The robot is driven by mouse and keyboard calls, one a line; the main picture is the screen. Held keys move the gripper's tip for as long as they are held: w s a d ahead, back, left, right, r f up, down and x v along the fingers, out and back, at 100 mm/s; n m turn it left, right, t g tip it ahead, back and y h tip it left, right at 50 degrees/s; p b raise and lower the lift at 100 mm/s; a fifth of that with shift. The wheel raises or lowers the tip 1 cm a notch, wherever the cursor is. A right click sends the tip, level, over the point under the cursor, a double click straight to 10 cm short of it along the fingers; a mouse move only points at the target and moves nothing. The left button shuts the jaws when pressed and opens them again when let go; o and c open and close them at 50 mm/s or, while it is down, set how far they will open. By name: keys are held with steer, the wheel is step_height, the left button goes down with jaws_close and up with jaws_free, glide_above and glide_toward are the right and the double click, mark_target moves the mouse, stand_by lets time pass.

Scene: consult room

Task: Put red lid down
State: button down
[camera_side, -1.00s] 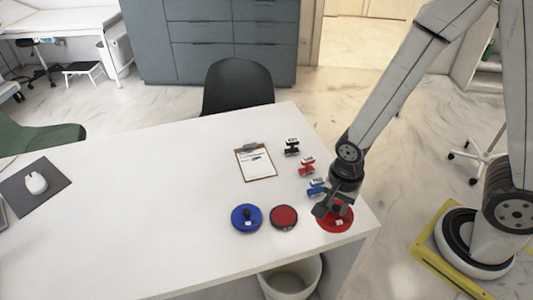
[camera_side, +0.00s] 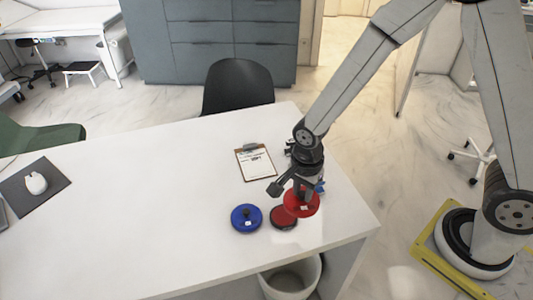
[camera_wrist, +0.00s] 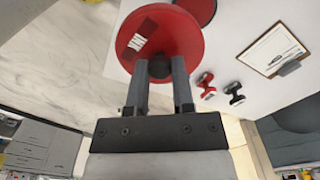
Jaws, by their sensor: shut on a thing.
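The red lid (camera_side: 303,205) is a round red disc with a small white label. My gripper (camera_side: 300,188) is shut on it, and in the side view the lid appears raised above the table. The wrist view shows the lid (camera_wrist: 163,38) at the ends of both fingers (camera_wrist: 160,72). A dark-rimmed red round pad (camera_side: 281,220) lies on the table, partly behind the held lid. A blue lid (camera_side: 246,218) with a dark knob sits to its left. The gap between the held lid and the pad cannot be told exactly.
A clipboard (camera_side: 255,162) lies behind my gripper on the white table (camera_side: 150,225). Stamps stand near it, mostly hidden by my arm in the side view; a red stamp (camera_wrist: 205,86) and a black stamp (camera_wrist: 234,93) show in the wrist view. The front right table corner is clear.

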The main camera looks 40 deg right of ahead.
steer(key=w+a+m, duration=0.2)
steer(key=w+a, duration=0.3)
steer(key=w, duration=0.7)
steer(key=shift+w+a, duration=0.15)
steer(key=shift+w, duration=0.15)
steer(key=shift+w+a+f, duration=0.55)
steer(key=shift+w+f, duration=1)
steer(key=shift+w, duration=0.6)
steer(key=shift+w+a+f, duration=0.5)
steer(key=shift+w+f, duration=1.05)
steer(key=shift+w, duration=0.65)
steer(key=shift+w+a+f, duration=0.55)
steer(key=shift+w+f, duration=1)
steer(key=shift+w, duration=0.6)
steer(key=shift+w+f, duration=0.1)
steer(key=shift+f, duration=0.05)
steer(key=shift+w+f, duration=0.2)
steer(key=shift+f, duration=1.55)
steer(key=shift+f, duration=0.15)
